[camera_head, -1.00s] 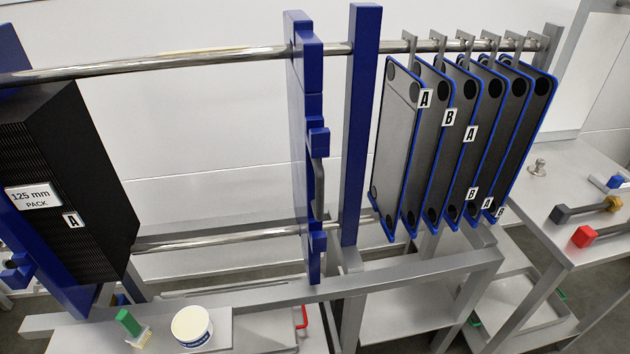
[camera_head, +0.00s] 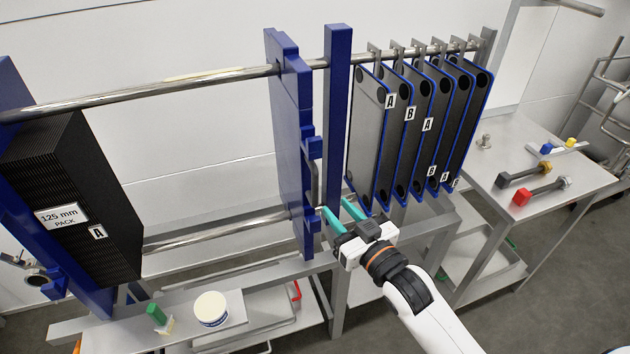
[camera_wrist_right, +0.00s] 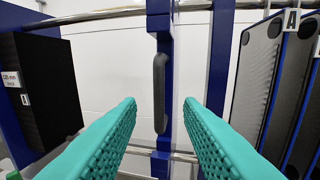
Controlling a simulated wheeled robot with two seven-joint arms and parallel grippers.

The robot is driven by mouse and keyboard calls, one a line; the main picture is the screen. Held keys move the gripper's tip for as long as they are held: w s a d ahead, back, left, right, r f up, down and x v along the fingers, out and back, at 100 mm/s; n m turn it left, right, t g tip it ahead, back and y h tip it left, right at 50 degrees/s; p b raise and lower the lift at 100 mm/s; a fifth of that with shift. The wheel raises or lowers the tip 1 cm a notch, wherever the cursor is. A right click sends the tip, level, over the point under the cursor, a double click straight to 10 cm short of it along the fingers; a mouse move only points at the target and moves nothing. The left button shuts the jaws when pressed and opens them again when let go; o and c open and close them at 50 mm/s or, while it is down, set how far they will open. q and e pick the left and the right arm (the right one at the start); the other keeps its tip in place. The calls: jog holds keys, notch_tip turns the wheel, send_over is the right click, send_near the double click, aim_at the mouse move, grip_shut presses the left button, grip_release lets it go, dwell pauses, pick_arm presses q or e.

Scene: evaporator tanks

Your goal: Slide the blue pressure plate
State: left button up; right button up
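The blue pressure plate (camera_head: 288,150) hangs upright on the two horizontal steel rails, left of a fixed blue post (camera_head: 337,120). In the right wrist view the plate (camera_wrist_right: 160,22) is seen edge-on, with a dark grey vertical handle (camera_wrist_right: 160,92) on it. My right gripper (camera_head: 338,215) is open, its two teal fingers pointing at the plate's lower part. In the right wrist view the fingers (camera_wrist_right: 158,104) lie left and right of the handle, apart from it, with nothing between them touching. My left gripper is not in view.
A black plate pack (camera_head: 75,200) stands at the left end of the rails. Several loose plates (camera_head: 368,135) hang right of the post. A shelf below holds a white tub (camera_head: 211,309) and a green-handled brush (camera_head: 157,315). A side table (camera_head: 590,180) holds bolts. The rails between pack and pressure plate are clear.

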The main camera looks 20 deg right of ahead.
aim_at(317, 187)
jog(key=p+x, duration=0.2)
jog(key=x, duration=0.8)
jog(key=shift+s+a, duration=0.1)
jog(key=shift+c, duration=0.2)
grip_shut()
